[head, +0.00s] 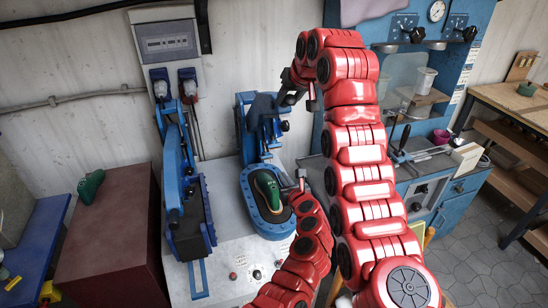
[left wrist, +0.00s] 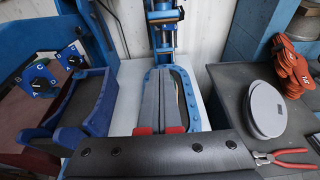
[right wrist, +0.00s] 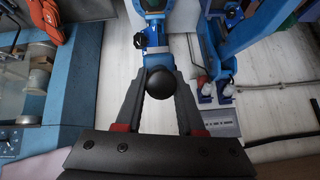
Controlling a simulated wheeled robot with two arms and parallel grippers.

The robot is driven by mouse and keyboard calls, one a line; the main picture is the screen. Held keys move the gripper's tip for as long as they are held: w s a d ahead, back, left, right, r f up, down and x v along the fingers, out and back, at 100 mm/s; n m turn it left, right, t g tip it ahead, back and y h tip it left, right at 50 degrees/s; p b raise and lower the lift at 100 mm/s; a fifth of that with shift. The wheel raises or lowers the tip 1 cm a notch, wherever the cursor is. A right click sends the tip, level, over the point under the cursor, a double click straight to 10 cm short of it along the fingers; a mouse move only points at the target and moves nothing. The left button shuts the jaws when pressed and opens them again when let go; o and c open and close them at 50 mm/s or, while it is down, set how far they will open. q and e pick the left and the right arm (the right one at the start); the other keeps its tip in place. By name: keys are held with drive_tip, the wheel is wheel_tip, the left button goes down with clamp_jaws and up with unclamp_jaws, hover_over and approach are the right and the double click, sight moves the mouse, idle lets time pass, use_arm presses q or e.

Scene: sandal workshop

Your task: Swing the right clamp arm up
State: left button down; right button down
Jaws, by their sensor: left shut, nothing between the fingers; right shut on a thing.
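The right clamp (head: 243,125) is blue and stands upright behind an oval blue bed (head: 248,212) that holds a green sandal form (head: 267,189). My right gripper (head: 286,97) is up at the top of this clamp, at its right side. In the right wrist view, its fingers (right wrist: 160,78) are closed around a black ball knob (right wrist: 160,84) on the clamp arm. My left gripper (head: 288,189) is shut and empty, at the right edge of the bed, beside the green form. In the left wrist view its fingers (left wrist: 172,78) cover much of the bed.
The left clamp (head: 172,165) stands to the left, with a dark pad under it. A wall box (head: 165,40) with switches hangs behind. A blue machine with gauges (head: 403,30) stands at the right, close behind my right arm. A maroon cabinet (head: 112,235) is at the left.

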drive_tip(key=shift+r, duration=0.1)
use_arm(q)
drive_tip(key=w+a+r, duration=0.1)
drive_tip(key=w+a, duration=0.2)
drive_tip(key=w, duration=0.5)
drive_tip(key=shift+w+r, duration=0.25)
drive_tip(key=shift+w, duration=0.1)
